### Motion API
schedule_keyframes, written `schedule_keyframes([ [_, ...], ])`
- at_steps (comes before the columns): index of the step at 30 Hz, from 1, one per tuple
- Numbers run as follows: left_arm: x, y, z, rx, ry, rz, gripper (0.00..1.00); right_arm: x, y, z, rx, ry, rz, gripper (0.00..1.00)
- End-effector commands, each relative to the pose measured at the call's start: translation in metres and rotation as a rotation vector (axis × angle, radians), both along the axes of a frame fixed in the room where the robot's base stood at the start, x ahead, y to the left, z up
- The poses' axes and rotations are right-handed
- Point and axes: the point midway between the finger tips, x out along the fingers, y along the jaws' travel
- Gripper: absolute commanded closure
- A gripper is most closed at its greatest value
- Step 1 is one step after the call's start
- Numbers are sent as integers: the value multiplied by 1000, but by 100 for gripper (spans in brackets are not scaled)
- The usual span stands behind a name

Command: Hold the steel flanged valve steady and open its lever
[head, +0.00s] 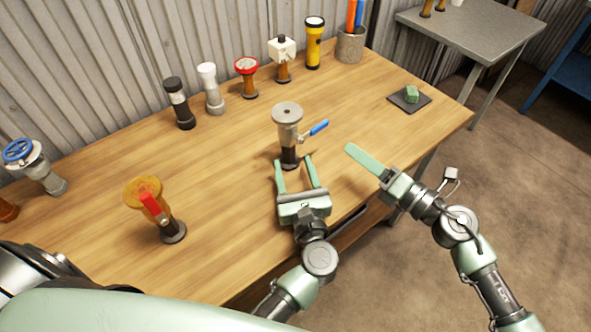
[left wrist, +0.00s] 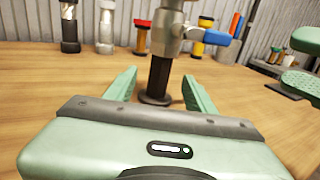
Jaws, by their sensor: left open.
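The steel flanged valve (head: 287,118) stands upright on a dark post near the middle of the wooden table. Its blue lever (head: 319,128) sticks out to the right. In the left wrist view the valve body (left wrist: 167,28) is cut off at the top, with the blue lever (left wrist: 217,38) at its right. My left gripper (head: 295,163) is open just in front of the post (left wrist: 160,78), its fingers pointing at it from either side, apparently without contact. My right gripper (head: 349,149) is right of the valve, clear of the lever; its fingers look apart in the left wrist view (left wrist: 305,63).
An orange valve with a red lever (head: 152,202) and a blue-handwheel valve (head: 28,155) stand at left. Several fittings and a yellow flashlight (head: 314,42) line the back. A dark pad (head: 397,100) holds a green block.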

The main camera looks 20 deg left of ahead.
Motion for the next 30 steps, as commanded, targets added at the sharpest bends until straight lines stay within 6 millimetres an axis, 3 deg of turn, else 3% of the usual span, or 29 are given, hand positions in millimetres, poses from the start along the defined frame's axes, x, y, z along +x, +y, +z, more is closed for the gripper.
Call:
schedule_keyframes([
  [12,52,31,0,8,0,-1,45,0,0,0,0,0,0,64],
  [25,62,37,0,6,2,-2,45,0,0,0,0,0,0,64],
  [26,62,37,0,6,2,-2,48,0,0,0,0,0,0,64],
  [30,62,37,0,6,2,-2,87,0,0,0,0,0,0,64],
])
